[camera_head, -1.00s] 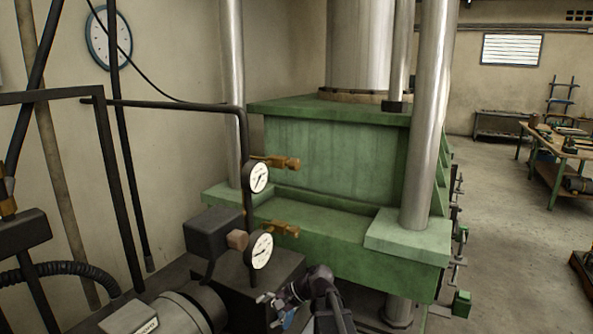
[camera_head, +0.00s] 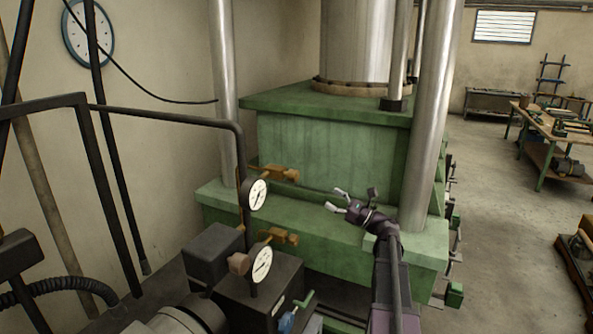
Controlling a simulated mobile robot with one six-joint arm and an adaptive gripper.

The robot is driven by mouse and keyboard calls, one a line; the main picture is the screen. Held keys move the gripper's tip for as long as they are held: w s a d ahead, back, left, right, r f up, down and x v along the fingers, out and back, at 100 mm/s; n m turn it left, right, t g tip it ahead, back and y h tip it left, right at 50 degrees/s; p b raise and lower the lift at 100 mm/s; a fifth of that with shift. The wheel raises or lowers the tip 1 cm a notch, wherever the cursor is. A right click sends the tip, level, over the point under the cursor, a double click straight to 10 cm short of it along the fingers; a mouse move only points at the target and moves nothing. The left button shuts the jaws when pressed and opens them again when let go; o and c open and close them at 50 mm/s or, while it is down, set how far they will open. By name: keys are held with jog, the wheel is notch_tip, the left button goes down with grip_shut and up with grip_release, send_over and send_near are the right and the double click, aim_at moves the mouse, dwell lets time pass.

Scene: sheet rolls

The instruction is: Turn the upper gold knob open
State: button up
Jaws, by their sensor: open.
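The upper gold knob (camera_head: 281,173) sticks out to the right of the upper white gauge (camera_head: 257,195) on a black vertical pipe. A lower gold knob (camera_head: 284,237) sits beside the lower gauge (camera_head: 262,264). My gripper (camera_head: 335,199) is open and empty, its fingers pointing left. In the picture it is to the right of and slightly below the upper knob, apart from it, in front of the green press body. How far it is in depth from the knob, I cannot tell.
The green press (camera_head: 335,150) with its steel columns (camera_head: 430,120) fills the middle. Open floor (camera_head: 500,240) lies to the right.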

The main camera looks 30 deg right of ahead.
aim_at(297, 176)
jog(key=shift+d, duration=0.1)
dwell(0.3)
jog(key=p+x, duration=0.5)
jog(key=x, duration=0.8)
jog(key=shift+w+r, duration=0.25)
jog(key=shift+w, duration=0.05)
jog(key=c, duration=1.2)
